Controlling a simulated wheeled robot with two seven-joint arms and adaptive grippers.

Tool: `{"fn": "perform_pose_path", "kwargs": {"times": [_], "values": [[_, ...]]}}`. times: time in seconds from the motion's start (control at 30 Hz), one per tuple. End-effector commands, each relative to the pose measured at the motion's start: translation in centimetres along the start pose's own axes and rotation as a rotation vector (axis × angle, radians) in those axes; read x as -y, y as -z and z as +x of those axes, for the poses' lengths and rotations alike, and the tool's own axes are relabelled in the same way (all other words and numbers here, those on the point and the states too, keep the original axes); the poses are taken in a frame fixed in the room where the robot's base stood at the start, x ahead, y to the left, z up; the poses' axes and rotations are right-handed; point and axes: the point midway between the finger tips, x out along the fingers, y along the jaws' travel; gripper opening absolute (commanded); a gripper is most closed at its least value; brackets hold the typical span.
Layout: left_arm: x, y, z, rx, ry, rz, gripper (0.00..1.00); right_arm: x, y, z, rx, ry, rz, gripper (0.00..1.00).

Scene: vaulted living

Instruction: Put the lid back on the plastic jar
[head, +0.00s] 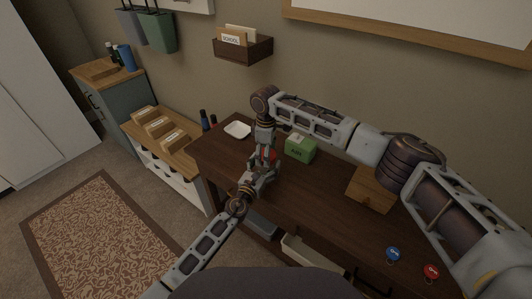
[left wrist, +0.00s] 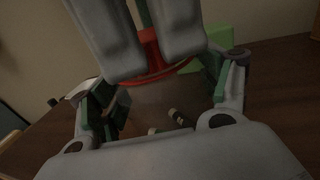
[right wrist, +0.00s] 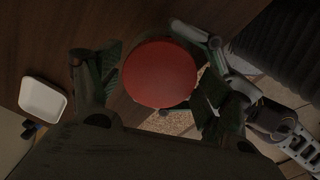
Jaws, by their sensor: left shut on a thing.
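The clear plastic jar (left wrist: 160,105) is between the fingers of my left gripper (left wrist: 165,95), which is shut on it above the table. The round red lid (right wrist: 158,75) fills the middle of the right wrist view; its red rim also shows at the jar's top in the left wrist view (left wrist: 155,78). I cannot tell whether the lid is seated or just above the mouth. My right gripper (right wrist: 156,80) points down over the jar, its fingers on either side of the lid. Whether they press on it is unclear. In the head view both grippers meet, largely hiding the jar.
The dark wooden table (head: 318,192) holds a white dish (head: 237,130), a green box (head: 300,149), a wooden box (head: 370,190) and blue (head: 393,253) and red (head: 431,271) round items. A wooden shelf unit (head: 165,140) stands at left. The table's middle has free room.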

Motion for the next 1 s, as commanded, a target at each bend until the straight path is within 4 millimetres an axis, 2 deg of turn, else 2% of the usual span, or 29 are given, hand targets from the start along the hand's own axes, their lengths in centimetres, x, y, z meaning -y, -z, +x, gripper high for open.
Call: {"fn": "perform_pose_path", "kwargs": {"times": [0.03, 0.27, 0.47, 0.67, 0.8, 0.83, 1.0], "values": [[-0.02, 0.03, -0.01, 0.000, 0.000, 0.001, 0.10, 0.01, 0.01, 0.00, 0.000, 0.000, 0.000, 0.66], [-0.02, 0.03, -0.01, 0.000, 0.000, 0.001, 0.10, 0.02, 0.01, 0.00, 0.000, 0.000, 0.000, 0.38], [-0.02, 0.02, 0.00, 0.000, 0.000, 0.001, 0.10, 0.05, 0.04, 0.01, 0.000, 0.001, 0.031, 0.37], [-0.02, 0.02, 0.00, 0.000, 0.000, 0.001, 0.10, 0.12, 0.09, 0.08, -0.001, 0.002, 0.159, 0.37], [-0.01, 0.02, 0.00, 0.000, 0.000, 0.001, 0.10, 0.08, 0.07, 0.03, 0.000, 0.001, 0.151, 0.37], [-0.01, 0.02, 0.00, 0.000, 0.000, 0.001, 0.10, 0.08, 0.07, 0.03, 0.000, 0.001, 0.151, 0.68], [-0.01, 0.02, 0.00, 0.000, 0.000, 0.001, 0.10, 0.07, 0.07, 0.01, 0.000, 0.001, 0.150, 0.90]]}}
